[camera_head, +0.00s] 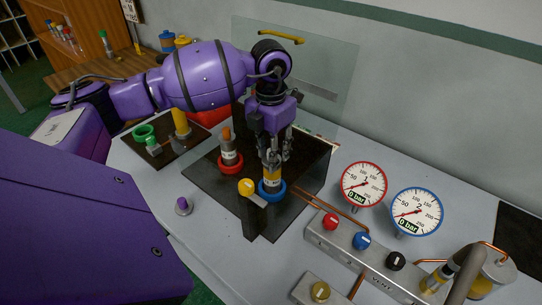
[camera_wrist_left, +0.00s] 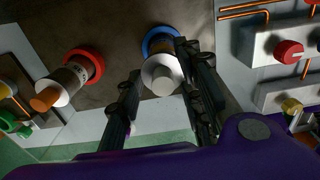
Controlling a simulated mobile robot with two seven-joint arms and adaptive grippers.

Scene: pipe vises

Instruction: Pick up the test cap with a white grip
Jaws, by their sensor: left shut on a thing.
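The test cap with a white grip (camera_wrist_left: 161,77) sits at the blue ring (camera_wrist_left: 158,40) in the left wrist view. In the head view the blue ring (camera_head: 271,189) is at the front right of the dark block, with a yellow-banded upright part (camera_head: 271,178) in it. My left gripper (camera_head: 272,154) points down from above, shut on the white-grip cap, with one finger on each side of it. In the head view the fingers largely hide the grip. The cap is still at the ring. My right gripper is not in view.
An orange-topped cap (camera_head: 228,145) stands in a red ring (camera_head: 230,163) to the left. A yellow knob (camera_head: 246,187) is at the dark block's front. Two gauges (camera_head: 363,185) and a valve manifold (camera_head: 360,241) stand right. A tray with green and yellow parts (camera_head: 165,146) is left.

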